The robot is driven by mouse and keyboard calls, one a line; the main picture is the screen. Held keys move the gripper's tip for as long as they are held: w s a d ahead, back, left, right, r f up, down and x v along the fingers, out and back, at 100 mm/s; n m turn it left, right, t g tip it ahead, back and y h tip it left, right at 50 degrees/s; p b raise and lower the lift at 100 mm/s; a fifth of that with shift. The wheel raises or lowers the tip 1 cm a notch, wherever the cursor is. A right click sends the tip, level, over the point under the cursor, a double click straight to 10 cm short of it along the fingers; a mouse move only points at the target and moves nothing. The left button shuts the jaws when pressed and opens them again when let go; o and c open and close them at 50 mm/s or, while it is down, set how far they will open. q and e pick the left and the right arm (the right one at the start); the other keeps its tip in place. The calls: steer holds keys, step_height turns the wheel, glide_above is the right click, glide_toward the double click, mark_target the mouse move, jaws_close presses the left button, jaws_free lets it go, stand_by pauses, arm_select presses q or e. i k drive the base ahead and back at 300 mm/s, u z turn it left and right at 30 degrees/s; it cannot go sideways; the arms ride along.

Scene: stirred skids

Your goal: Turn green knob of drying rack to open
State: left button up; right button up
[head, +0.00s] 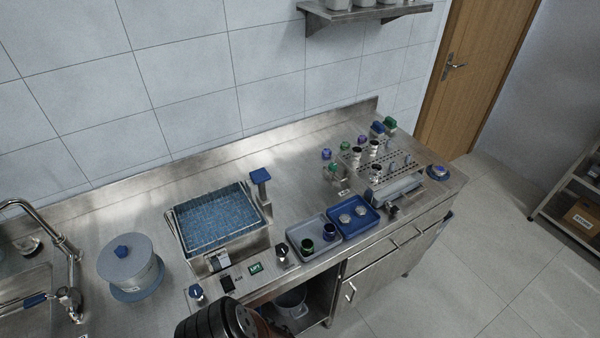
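A perforated steel drying rack (382,158) stands at the right end of the steel counter, with several small dark and white-topped fittings on it. A small green knob (333,168) sits at the rack's left side, above a small metal body; its open or closed position is too small to tell. Another green-topped item (390,124) stands behind the rack, next to a blue one (377,128). Neither of my grippers is visible. A dark rounded part of my own arm shows at the bottom edge, well away from the rack.
A blue-filled bath with a wire basket (215,218), a grey tray (305,254), a blue tray (374,216) and a lidded round vessel (125,258) stand on the counter. A sink (25,290) is at left. Bare counter lies behind the bath.

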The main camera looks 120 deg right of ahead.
mark_target(332, 167)
steer(key=z, duration=2.1)
